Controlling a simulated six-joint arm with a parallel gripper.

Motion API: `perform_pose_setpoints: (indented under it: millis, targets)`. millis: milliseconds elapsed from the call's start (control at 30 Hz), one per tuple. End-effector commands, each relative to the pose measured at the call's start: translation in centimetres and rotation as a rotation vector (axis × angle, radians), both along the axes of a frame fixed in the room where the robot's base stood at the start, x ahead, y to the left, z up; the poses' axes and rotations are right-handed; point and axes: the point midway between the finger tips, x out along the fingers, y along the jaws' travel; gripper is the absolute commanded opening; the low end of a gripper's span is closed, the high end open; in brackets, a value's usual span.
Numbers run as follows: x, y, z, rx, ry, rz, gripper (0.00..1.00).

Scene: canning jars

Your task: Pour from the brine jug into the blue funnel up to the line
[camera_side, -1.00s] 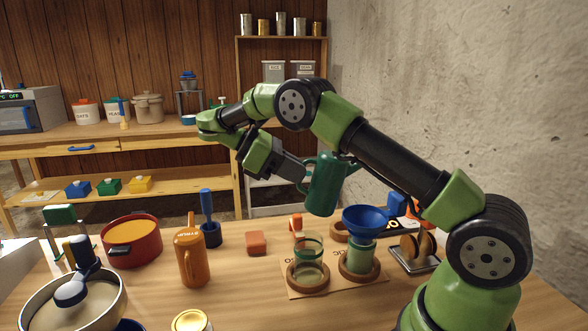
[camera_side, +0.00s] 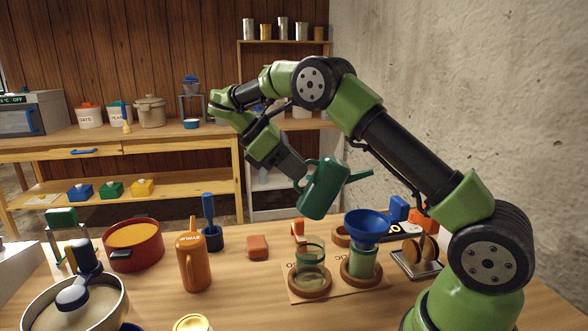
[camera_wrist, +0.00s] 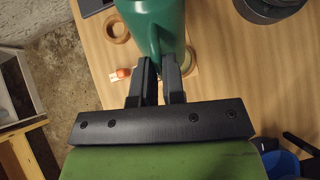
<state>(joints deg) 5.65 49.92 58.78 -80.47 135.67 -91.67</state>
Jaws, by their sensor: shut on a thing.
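My gripper (camera_side: 300,179) is shut on the handle side of the green jug (camera_side: 323,189), which I take to be the brine jug. The jug is held in the air, tilted with its spout to the right. In the wrist view the fingers (camera_wrist: 158,78) meet at the green jug (camera_wrist: 155,22). The blue funnel (camera_side: 367,224) sits in the mouth of the right jar (camera_side: 361,261), below and right of the jug. The spout is above the funnel's height. No stream shows. The right jar looks pale green inside; its level and line are not clear.
Another jar (camera_side: 311,273) with a green band stands left of the funnel jar. An orange jug (camera_side: 193,262), a red pot (camera_side: 134,246) and a steel pan (camera_side: 105,306) stand at left. A toast rack (camera_side: 417,257) is close on the right. An orange block (camera_side: 257,247) lies mid-table.

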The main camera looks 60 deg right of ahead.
Motion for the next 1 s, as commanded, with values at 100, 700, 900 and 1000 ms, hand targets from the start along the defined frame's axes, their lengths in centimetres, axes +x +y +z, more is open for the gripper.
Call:
perform_pose_setpoints:
  millis: [100, 700, 900, 1000]
  targets:
    - [0.0, -0.01, 0.09, 0.008, -0.013, 0.0, 0.0]
    - [-0.22, -0.12, 0.62, 0.06, -0.085, -0.001, 0.0]
    - [-0.19, -0.11, 0.58, 0.068, -0.097, -0.001, 0.0]
    - [-0.19, -0.11, 0.58, 0.068, -0.097, -0.001, 0.0]
